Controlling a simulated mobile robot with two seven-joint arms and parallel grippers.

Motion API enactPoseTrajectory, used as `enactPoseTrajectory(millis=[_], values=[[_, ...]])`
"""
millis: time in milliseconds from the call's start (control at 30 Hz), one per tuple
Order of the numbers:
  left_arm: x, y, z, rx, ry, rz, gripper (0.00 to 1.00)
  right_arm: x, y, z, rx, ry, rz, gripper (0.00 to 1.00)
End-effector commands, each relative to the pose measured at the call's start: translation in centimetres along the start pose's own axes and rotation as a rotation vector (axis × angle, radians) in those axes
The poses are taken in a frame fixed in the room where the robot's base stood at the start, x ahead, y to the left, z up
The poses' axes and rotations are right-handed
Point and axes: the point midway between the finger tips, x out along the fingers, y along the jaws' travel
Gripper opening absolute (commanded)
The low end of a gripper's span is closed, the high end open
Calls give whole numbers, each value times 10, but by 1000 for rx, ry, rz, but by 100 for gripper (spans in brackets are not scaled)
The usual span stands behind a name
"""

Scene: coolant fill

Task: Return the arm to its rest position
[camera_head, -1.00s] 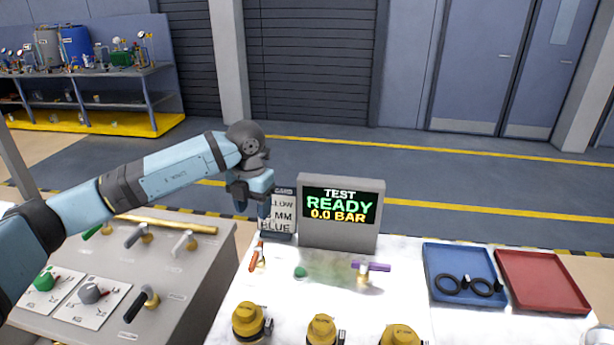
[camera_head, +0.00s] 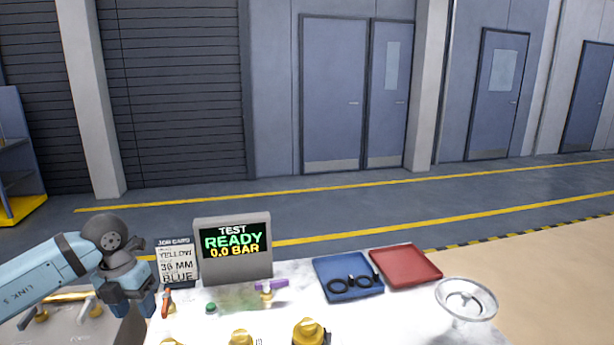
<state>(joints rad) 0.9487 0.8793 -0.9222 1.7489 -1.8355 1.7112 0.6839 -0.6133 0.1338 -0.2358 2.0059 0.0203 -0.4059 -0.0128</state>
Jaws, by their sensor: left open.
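My left arm comes in from the lower left, light blue with dark grey joints. Its gripper (camera_head: 133,303) points down at the left edge of the white worktable (camera_head: 370,315), beside an orange-handled valve (camera_head: 167,301). The gripper is open, and I see nothing held in it. My right gripper is not in view.
On the table stand a display (camera_head: 234,249) reading "TEST READY 0.0 BAR", a job card (camera_head: 176,266), a purple-handled valve (camera_head: 268,290), a green button (camera_head: 211,308) and yellow-capped parts (camera_head: 310,332). A blue tray (camera_head: 322,268) with black rings, a red tray (camera_head: 405,266) and a silver round piece (camera_head: 466,299) are right.

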Motion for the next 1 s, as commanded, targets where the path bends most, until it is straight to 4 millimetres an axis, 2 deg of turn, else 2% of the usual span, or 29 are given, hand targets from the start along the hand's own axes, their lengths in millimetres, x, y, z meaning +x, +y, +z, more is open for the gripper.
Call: enactPoseTrajectory(millis=[33,100,167,300,400,533,633,767,867,967,1000], values=[[11,-20,-6,30,18,-76,52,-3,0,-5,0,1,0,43],[24,-47,-14,65,33,-193,52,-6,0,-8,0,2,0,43],[35,-72,-22,90,47,-306,52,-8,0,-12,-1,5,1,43],[51,-140,-48,115,75,-637,52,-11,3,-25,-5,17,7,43],[52,-190,-70,75,89,-929,52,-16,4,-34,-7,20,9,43],[39,-237,-91,-92,82,-1317,52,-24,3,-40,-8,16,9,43],[28,-252,-97,-305,57,-1572,52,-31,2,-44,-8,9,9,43],[28,-244,-98,-685,13,-1812,52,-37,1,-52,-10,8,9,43],[45,-224,-102,-1038,-23,-1907,52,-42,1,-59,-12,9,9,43],[78,-197,-116,-1427,-50,-1909,52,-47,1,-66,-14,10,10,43],[94,-185,-126,-1585,-55,-1884,52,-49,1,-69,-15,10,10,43]])
